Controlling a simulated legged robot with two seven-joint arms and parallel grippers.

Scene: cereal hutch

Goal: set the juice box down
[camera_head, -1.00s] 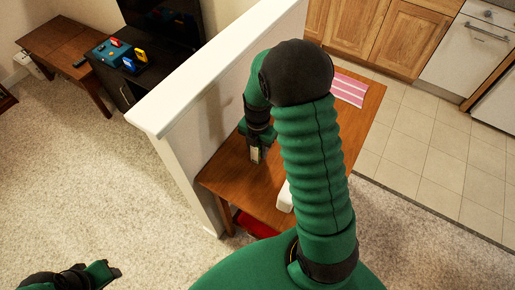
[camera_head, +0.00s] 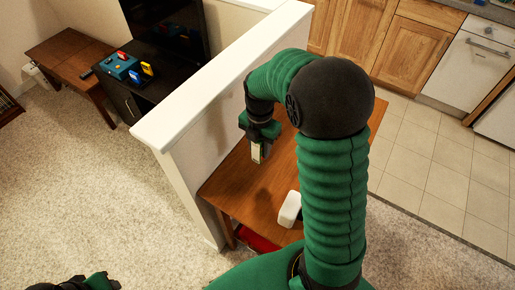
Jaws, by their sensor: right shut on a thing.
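My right gripper (camera_head: 260,140) is over the left part of the wooden table (camera_head: 235,192), close to the white half wall. It is shut on a small pale box, the juice box (camera_head: 257,154), which is mostly covered by the fingers. The box looks upright. I cannot tell whether its bottom touches the table top. My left gripper (camera_head: 102,282) is at the bottom left edge, over the carpet, far from the table. It is partly cut off, so its fingers are unclear.
A white rounded object (camera_head: 289,209) lies near the table's front edge, beside my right arm. The white half wall (camera_head: 215,85) borders the table on the left. A red thing (camera_head: 255,241) shows under the table. The table top between gripper and white object is clear.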

